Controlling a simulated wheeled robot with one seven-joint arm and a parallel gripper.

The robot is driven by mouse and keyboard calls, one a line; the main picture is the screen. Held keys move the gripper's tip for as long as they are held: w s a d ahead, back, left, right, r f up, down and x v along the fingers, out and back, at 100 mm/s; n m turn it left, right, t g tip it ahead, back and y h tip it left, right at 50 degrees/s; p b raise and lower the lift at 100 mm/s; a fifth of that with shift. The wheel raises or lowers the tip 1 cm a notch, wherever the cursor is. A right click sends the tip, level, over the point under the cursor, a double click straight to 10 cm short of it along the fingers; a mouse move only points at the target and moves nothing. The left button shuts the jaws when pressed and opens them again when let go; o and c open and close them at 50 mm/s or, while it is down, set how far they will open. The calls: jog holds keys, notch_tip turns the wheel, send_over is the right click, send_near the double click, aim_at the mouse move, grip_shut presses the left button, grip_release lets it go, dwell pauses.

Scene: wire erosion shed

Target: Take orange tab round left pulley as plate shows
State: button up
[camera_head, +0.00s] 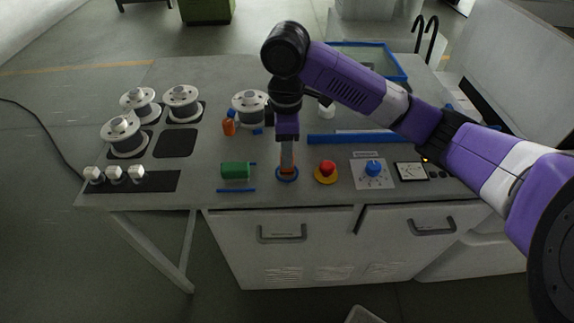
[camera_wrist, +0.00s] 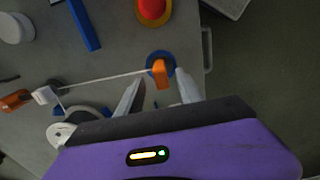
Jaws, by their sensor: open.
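My gripper (camera_wrist: 160,78) is open, with one finger on each side of the orange tab (camera_wrist: 160,72). The tab stands at a blue disc (camera_wrist: 152,58), and gaps show between it and the fingers. A pale thread (camera_wrist: 105,78) runs from the tab to a small white block (camera_wrist: 44,94) beside an orange piece. In the head view my gripper (camera_head: 287,160) points down over the blue disc near the table's front edge. A white round part (camera_wrist: 60,133) is partly hidden; I cannot tell whether it is the left pulley.
A red button on a yellow base (camera_head: 326,172) and a blue knob (camera_head: 374,168) stand right of my gripper. A green cylinder (camera_head: 236,171) and a blue strip lie left. Several white spools (camera_head: 183,104) stand at back left. A long blue bar (camera_head: 350,137) lies behind.

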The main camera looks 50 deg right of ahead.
notch_tip(320, 180, down, 5)
jog(key=shift+s+r+p, duration=0.1)
jog(key=shift+p, duration=0.3)
jog(key=shift+a, duration=0.1)
grip_shut()
